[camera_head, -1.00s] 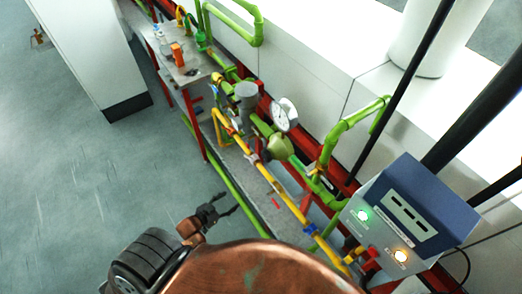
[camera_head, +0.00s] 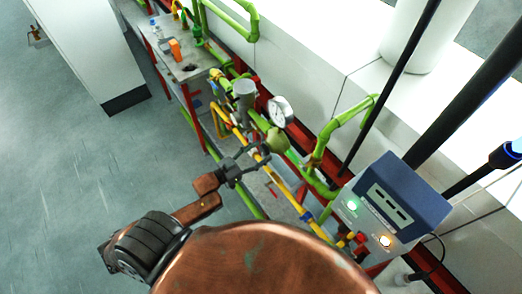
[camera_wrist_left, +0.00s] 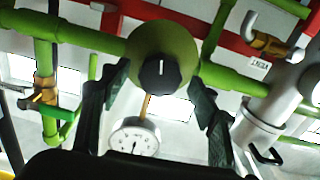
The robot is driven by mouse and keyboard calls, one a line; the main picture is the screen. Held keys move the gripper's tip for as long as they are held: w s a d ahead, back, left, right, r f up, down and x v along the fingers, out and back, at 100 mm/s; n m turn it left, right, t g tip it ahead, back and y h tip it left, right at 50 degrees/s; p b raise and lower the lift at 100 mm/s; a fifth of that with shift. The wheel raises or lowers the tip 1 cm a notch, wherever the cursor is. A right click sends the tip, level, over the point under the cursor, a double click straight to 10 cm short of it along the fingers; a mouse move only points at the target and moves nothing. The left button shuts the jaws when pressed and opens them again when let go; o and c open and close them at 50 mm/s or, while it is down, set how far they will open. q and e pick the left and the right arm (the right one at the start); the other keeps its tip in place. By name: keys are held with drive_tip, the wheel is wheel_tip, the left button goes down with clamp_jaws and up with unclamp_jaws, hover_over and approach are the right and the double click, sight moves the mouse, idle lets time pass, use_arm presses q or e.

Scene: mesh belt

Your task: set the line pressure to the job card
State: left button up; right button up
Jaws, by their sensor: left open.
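A round olive-green regulator body (camera_head: 277,140) sits on the green pipe. In the left wrist view, its black knob (camera_wrist_left: 157,74) with a white pointer line faces me. A white dial gauge (camera_head: 281,111) stands beside the regulator; it also shows in the left wrist view (camera_wrist_left: 135,140), its reading too small to tell. My left gripper (camera_head: 246,162) is open just in front of the regulator. In the wrist view its fingers (camera_wrist_left: 158,85) lie to either side of the knob, not closed on it. I cannot make out a job card. My right gripper is out of view.
A blue-grey box (camera_head: 395,205) with green and amber lamps stands at the lower right. Yellow pipe (camera_head: 283,190) and red frame run beside the regulator. A grey bench (camera_head: 187,66) is at the upper left. The floor (camera_head: 70,180) at left is clear.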

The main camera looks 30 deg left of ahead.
use_arm(q)
drive_tip(key=shift+w+d, duration=0.2)
drive_tip(key=shift+w, duration=0.3)
